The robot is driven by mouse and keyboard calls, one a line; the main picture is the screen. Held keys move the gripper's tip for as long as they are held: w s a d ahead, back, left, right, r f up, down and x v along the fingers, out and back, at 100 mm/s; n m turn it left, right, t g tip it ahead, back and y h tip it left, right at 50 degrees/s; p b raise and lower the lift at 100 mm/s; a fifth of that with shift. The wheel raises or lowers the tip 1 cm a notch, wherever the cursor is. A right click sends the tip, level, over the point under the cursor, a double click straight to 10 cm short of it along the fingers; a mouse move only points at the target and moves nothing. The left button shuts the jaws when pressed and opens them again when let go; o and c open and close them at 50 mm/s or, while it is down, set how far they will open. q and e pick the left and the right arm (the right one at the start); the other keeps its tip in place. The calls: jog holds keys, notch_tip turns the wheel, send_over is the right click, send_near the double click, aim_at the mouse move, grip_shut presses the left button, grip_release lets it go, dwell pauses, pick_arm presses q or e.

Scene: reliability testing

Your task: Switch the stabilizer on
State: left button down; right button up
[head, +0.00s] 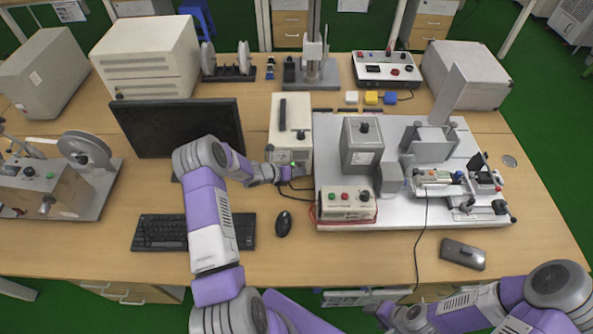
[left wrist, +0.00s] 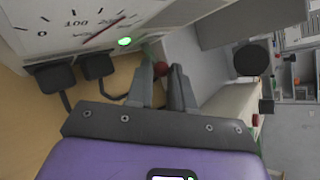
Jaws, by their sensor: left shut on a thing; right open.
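The stabilizer, a pale box with a dark handle on top (head: 290,127), stands at the table's middle. Its front shows in the left wrist view (left wrist: 60,18), with a voltage dial and a bright green lamp (left wrist: 124,41). My left gripper (head: 286,173) is at the lower front of the box. In the left wrist view its fingers (left wrist: 162,72) are close together, right of the lamp, with a red round part between or behind their tips. They hide most of what they grip. My right gripper (head: 383,312) is open, low in front of the table, away from the box.
Right of the stabilizer, a metal plate (head: 330,130) carries a test rig and a control box (head: 347,204) with buttons. A monitor (head: 180,127), keyboard (head: 160,232) and mouse (head: 283,224) are to the left. Two black plugs (left wrist: 98,66) with cables sit below the dial.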

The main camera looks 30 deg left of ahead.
pick_arm(q)
jog(key=shift+d, duration=0.25)
jog(key=c, duration=1.1)
grip_release()
jog(key=shift+w, duration=0.1)
jog(key=shift+o, duration=0.2)
jog(key=shift+a, duration=0.15)
jog(key=v, duration=0.7)
jog(key=shift+s+r, duration=0.2)
